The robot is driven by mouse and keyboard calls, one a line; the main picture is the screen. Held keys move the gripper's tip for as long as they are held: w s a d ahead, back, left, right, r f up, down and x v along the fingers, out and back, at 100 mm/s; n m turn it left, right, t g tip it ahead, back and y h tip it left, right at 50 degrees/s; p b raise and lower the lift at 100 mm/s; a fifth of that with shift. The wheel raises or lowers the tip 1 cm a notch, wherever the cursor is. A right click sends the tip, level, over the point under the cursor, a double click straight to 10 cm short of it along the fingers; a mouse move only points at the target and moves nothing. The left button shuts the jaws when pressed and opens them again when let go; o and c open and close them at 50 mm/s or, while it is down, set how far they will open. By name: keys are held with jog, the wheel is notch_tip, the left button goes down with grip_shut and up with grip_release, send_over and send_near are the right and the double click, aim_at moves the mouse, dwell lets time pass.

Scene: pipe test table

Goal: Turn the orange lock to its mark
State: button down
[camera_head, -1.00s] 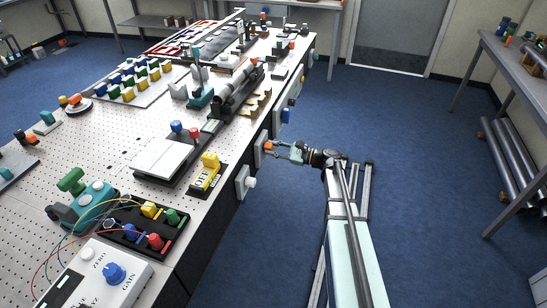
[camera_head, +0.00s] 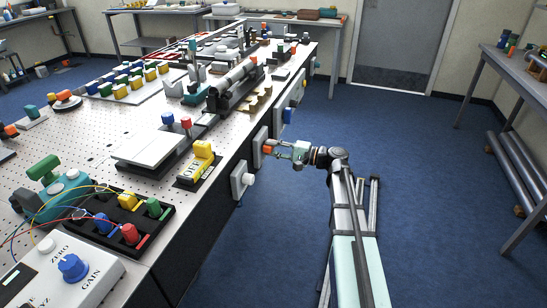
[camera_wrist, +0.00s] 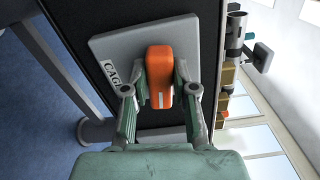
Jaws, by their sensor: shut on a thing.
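The orange lock (camera_wrist: 160,72) is a rounded block on a grey plate (camera_wrist: 115,45) fixed to the dark side of the table. Part of a printed label, reading "CAG", shows on the plate beside it. A short white line is on the lock's near end. My gripper (camera_wrist: 161,100) has one finger on each side of the lock and is shut on it. In the head view the lock (camera_head: 267,149) shows small at the table's side, with my gripper (camera_head: 274,150) reaching it from the right. The mark cannot be made out.
A grey plate with a white knob (camera_head: 249,179) sits nearer on the same table side, and a blue knob (camera_head: 288,115) sits farther along. The perforated tabletop (camera_head: 85,135) holds many devices. Blue floor (camera_head: 420,180) is open to the right.

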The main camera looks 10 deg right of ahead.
jog(key=shift+f+n+b, duration=0.15)
jog(key=shift+n+b, duration=0.75)
jog(key=c, duration=0.9)
grip_release()
jog(key=shift+a, duration=0.1)
jog(key=v, duration=1.2)
jog(key=shift+w, duration=0.1)
